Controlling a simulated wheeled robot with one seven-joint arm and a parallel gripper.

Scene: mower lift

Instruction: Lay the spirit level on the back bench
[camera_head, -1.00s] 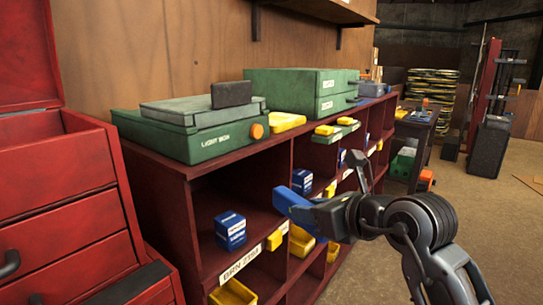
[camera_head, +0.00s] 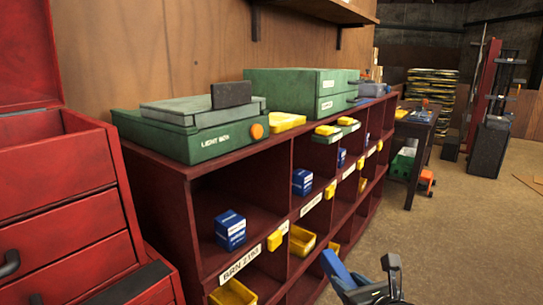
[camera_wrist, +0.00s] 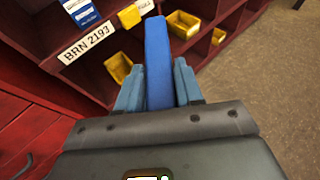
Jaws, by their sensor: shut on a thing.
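The spirit level is a long blue bar (camera_wrist: 157,50) between the two blue-grey fingers of my gripper (camera_wrist: 157,88) in the wrist view, and it points away from the palm. My gripper is shut on it. In the head view the blue end of the level (camera_head: 335,267) shows at the bottom, right of centre, low in front of the red shelf unit, and the rest is cut off by the frame. A dark bench (camera_head: 417,128) stands far back on the right, beyond the shelf unit; I cannot tell if it is the back bench.
A red tool chest (camera_head: 60,200) is close on the left. The floor (camera_head: 470,230) on the right is open.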

